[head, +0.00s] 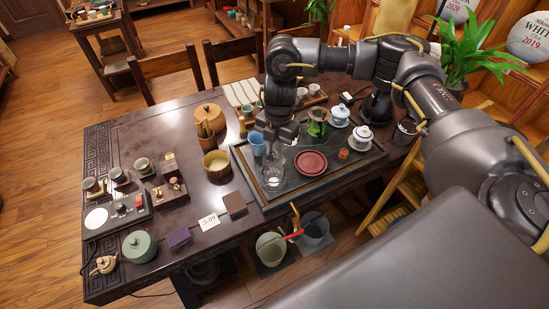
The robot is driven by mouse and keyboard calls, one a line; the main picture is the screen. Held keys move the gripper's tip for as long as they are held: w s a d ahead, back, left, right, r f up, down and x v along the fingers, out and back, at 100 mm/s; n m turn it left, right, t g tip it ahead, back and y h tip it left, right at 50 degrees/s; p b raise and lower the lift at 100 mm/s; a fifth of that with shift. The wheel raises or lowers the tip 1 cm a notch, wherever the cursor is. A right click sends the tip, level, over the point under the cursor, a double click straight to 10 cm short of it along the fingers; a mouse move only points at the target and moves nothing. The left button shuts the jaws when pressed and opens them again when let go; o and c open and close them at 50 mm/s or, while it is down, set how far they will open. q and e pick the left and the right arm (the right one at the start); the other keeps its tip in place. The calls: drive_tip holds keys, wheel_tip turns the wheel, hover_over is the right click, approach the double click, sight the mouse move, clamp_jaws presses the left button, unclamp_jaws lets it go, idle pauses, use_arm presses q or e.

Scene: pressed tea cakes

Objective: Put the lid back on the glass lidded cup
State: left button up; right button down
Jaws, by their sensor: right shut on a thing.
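My right gripper (274,142) comes down from above the tea tray (345,171), over its left part. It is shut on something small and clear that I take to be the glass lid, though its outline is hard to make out. A clear glass cup (272,178) stands on the tray just below the gripper, near the tray's left end. I cannot tell whether the held piece touches the cup. My left gripper is not in view.
Close by on the tray are a blue cup (257,144), a dark red dish (311,163), a green glass vessel (318,122) and white lidded cups (361,138).

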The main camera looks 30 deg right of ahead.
sight(274, 158)
drive_tip(key=shift+a, duration=0.15)
drive_tip(key=shift+f, duration=0.1)
wheel_tip(274, 158, down, 4)
drive_tip(key=b, duration=0.5)
drive_tip(key=shift+f, duration=0.15)
drive_tip(key=shift+f+b, duration=0.4)
drive_tip(key=shift+f, duration=0.55)
drive_tip(key=shift+r+p, duration=0.1)
drive_tip(key=shift+p, duration=0.35)
idle(0.4)
drive_tip(key=shift+f, duration=0.2)
idle(0.7)
drive_tip(key=shift+p, duration=0.35)
idle(0.3)
idle(0.4)
